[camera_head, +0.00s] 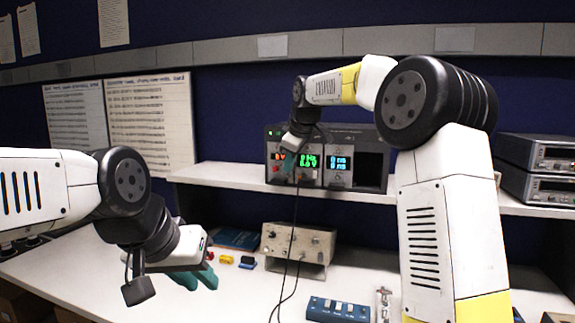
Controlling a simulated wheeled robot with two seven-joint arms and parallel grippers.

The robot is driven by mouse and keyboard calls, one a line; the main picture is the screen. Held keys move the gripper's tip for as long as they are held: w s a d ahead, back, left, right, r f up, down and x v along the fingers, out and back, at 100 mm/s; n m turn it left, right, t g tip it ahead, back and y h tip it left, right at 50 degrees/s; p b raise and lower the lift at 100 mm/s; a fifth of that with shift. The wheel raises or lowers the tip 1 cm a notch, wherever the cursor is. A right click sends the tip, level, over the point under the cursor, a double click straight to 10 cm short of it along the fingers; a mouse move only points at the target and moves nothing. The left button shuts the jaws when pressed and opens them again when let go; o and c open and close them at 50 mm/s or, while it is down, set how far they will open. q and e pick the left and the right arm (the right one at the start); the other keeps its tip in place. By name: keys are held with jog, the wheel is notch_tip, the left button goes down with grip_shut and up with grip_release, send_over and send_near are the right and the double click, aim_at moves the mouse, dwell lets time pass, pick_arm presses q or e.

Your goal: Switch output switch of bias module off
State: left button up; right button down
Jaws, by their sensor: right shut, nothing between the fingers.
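A dark instrument rack (372,150) stands on the white shelf, with red, green and blue lit displays on its front modules. I cannot tell which of these is the bias module, and the output switch is too small to make out. My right gripper (289,168) is at the left part of the rack front, just in front of the panel between the red and green displays. Its teal fingers are shut and hold nothing; it hides part of the panel, and contact is unclear. My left gripper (197,280) hangs over the bench at the left, its teal fingers apart and empty.
A beige box with knobs (298,243) stands on the bench below the shelf. A blue switch box (338,309) lies in front. Small yellow (227,259) and blue (247,263) pieces lie near my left gripper. Dark cables hang before the rack. Stacked instruments (540,170) stand right.

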jog(key=shift+w+f, duration=0.1)
jog(key=shift+w, duration=0.05)
jog(key=shift+d, duration=0.1)
jog(key=shift+w+r, duration=0.1)
jog(key=shift+r, duration=0.8)
